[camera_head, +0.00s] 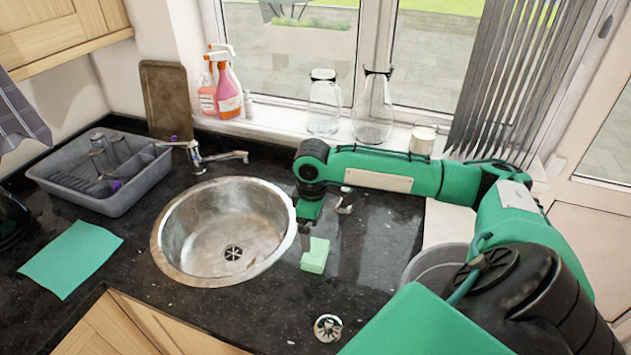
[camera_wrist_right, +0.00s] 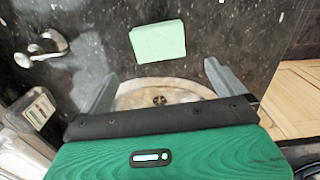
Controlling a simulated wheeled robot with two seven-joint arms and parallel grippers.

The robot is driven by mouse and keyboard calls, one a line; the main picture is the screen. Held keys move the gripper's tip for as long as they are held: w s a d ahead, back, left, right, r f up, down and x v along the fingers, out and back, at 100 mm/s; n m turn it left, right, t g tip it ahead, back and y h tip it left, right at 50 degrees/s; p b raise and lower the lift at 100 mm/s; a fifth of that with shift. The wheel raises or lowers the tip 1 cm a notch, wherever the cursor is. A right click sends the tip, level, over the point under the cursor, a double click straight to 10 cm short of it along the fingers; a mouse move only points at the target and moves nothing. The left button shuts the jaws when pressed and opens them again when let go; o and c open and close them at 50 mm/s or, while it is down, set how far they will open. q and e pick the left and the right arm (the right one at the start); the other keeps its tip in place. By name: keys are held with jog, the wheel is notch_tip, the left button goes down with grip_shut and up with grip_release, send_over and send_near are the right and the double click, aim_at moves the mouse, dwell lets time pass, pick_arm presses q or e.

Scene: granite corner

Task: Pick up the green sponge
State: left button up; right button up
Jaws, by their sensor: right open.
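The green sponge (camera_head: 315,255) is a pale green block lying on the dark granite worktop, just right of the round sink. It also shows in the right wrist view (camera_wrist_right: 158,41), beyond my fingertips and roughly centred between them. My right gripper (camera_head: 318,229) is over the worktop beside the sink's right rim, just behind the sponge in the head view. In the right wrist view its two grey fingers (camera_wrist_right: 158,82) are spread apart with nothing between them. My left gripper is in neither view.
The metal sink (camera_head: 172,240) is left of the sponge. A tap (camera_head: 197,153) stands behind it, and a grey dish rack (camera_head: 135,190) and a green cloth (camera_head: 70,258) lie further left. Glass bottles (camera_head: 373,112) stand on the windowsill. Worktop right of the sponge is clear.

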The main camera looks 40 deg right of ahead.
send_over(313, 250)
notch_tip(313, 250, down, 5)
jog(key=shift+f+p, duration=0.15)
jog(key=shift+p, duration=0.3)
jog(key=shift+f+p, duration=0.4)
jog(key=shift+f, duration=0.15)
notch_tip(313, 250, down, 4)
jog(key=shift+r+p, duration=0.25)
jog(key=shift+p, duration=0.5)
jog(key=shift+w+f, duration=0.1)
jog(key=shift+f, duration=0.35)
jog(key=c, duration=0.9)
